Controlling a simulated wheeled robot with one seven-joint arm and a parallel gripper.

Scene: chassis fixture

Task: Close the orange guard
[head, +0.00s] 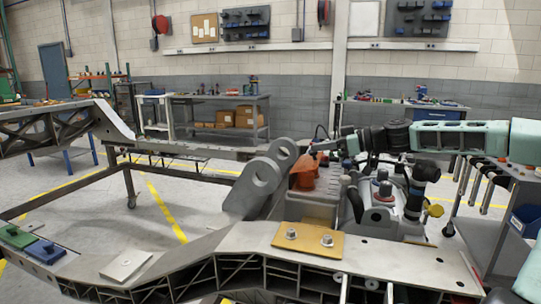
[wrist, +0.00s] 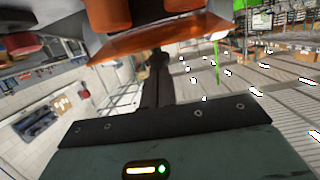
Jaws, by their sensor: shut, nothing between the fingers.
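The orange guard (head: 304,175) stands raised at the back of a grey block on the chassis, beside two grey lugs with round holes. In the wrist view its orange plate (wrist: 150,42) fills the upper middle, with rounded orange parts above it. My gripper (head: 323,147) reaches in from the right, close to the guard's upper right edge. In the wrist view my gripper (wrist: 159,60) shows as narrow dark fingers held together, with nothing visible between them. Its tip is near the edge of the orange plate; I cannot tell whether they touch.
A yellow plate with two bolts (head: 308,241) lies on the front chassis rail. Grey lugs (head: 262,183) stand left of the guard. Hoses and a black-capped cylinder (head: 425,172) crowd its right side. A grey cart (head: 512,215) stands at far right. The space above the guard looks clear.

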